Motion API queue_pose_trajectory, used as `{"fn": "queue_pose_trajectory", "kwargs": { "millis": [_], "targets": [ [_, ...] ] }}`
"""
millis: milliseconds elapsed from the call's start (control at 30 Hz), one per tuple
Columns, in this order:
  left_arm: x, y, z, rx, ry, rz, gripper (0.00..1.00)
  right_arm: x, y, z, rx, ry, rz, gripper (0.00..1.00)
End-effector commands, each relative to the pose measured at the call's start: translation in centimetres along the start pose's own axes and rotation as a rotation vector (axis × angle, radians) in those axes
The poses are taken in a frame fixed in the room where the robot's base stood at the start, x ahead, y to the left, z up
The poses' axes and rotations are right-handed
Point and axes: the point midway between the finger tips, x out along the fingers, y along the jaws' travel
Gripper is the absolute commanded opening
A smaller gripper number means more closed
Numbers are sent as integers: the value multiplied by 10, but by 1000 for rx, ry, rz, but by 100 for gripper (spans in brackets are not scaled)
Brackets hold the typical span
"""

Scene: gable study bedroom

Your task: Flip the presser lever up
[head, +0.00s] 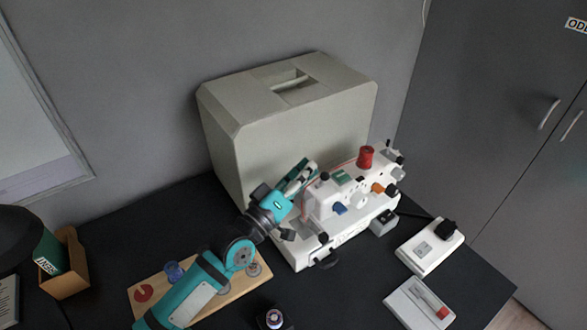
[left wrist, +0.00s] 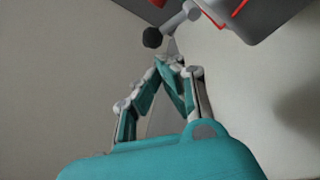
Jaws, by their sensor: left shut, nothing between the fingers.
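The white sewing machine (head: 325,250) stands on the dark table, with a red spool on top and coloured knobs on its body. My left gripper (head: 308,168) is at the machine's left end, beside its head and in front of the pale case. In the left wrist view its fingers (left wrist: 173,62) come together with nothing between them. A lever with a black ball knob (left wrist: 152,38) on a grey rod is just beyond the fingertips there; it looks like the presser lever. I cannot tell whether the fingertips touch its rod. In the head view my gripper hides that area. My right gripper is out of view.
A large pale case (head: 270,135) stands behind the machine. A wooden board (head: 262,285) with round items lies under my left arm. A white pedal (head: 430,247) and a white box (head: 412,305) lie at right. A dark cabinet (head: 490,110) stands on the right.

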Motion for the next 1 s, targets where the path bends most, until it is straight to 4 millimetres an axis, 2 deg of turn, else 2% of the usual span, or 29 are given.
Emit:
{"fn": "queue_pose_trajectory", "kwargs": {
  "millis": [167,500,633,800,1000],
  "targets": [
    [-14,-2,0,0,0,-2,0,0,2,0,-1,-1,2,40],
    [-84,-2,1,2,-4,-4,0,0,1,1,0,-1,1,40],
    [-105,-2,1,2,-3,-3,0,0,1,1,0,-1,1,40],
    [-118,-1,0,1,-1,-1,0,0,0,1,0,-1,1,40],
    [-120,0,0,0,0,1,0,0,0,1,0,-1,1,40]
  ]
}}
